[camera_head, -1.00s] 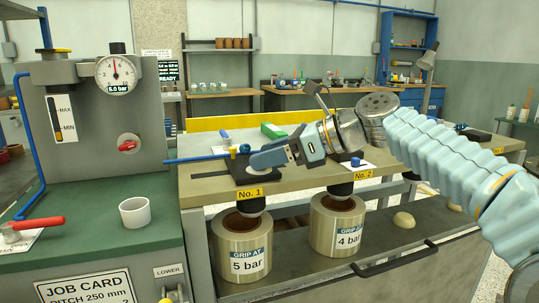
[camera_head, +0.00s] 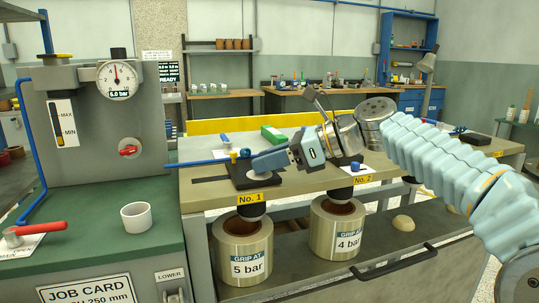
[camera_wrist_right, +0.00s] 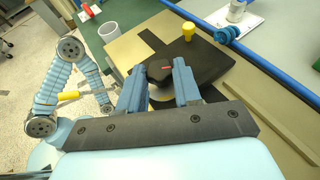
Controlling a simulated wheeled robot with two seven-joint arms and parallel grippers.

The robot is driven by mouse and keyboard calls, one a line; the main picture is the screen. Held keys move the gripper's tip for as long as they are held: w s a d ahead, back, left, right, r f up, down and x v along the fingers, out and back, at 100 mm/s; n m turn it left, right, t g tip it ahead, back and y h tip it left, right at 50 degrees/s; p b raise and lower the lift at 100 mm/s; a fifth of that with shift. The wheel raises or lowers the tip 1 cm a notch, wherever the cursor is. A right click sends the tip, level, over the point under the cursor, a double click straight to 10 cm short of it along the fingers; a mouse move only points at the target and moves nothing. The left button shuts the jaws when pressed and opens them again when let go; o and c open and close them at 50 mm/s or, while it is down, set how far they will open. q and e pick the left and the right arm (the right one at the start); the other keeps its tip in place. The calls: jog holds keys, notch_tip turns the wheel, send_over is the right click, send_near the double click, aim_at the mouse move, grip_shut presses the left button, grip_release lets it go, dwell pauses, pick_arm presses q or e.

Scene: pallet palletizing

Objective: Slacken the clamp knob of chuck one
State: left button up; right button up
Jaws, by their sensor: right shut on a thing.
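Chuck one stands on a black plate (camera_head: 240,181) behind the yellow No. 1 label (camera_head: 250,197) on the bench. My right gripper (camera_head: 256,165) reaches it from the right in the head view. The fingers hide the knob in the head view. A yellow-topped part (camera_wrist_right: 188,31) and a blue fitting (camera_wrist_right: 228,34) are beside it. My left gripper is in neither view.
Chuck two's No. 2 label (camera_head: 363,180) is to the right. Rolls marked 5 bar (camera_head: 243,249) and 4 bar (camera_head: 336,229) are below the bench. A blue rod (camera_head: 195,162) runs left of chuck one. A white cup (camera_head: 136,216) and red-handled valve (camera_head: 38,229) are on the green counter.

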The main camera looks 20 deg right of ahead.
jog(key=n+g, duration=0.1)
jog(key=n+g+y+p, duration=0.1)
jog(key=shift+w+d+n+g, duration=0.1)
jog(key=shift+w+n+g, duration=0.2)
jog(key=shift+g, duration=0.1)
jog(key=shift+w+n+g+y, duration=0.15)
jog(key=shift+n+g+y, duration=0.25)
jog(key=shift+n+g, duration=0.9)
jog(key=shift+g, duration=0.4)
jog(key=o, duration=1)
jog(key=shift+o, duration=0.2)
jog(key=v, duration=0.6)
jog(key=shift+w+d+r, duration=0.1)
jog(key=shift+d+r, duration=0.05)
jog(key=shift+d, duration=0.1)
jog(key=shift+d+r, duration=0.2)
jog(key=shift+d, duration=0.25)
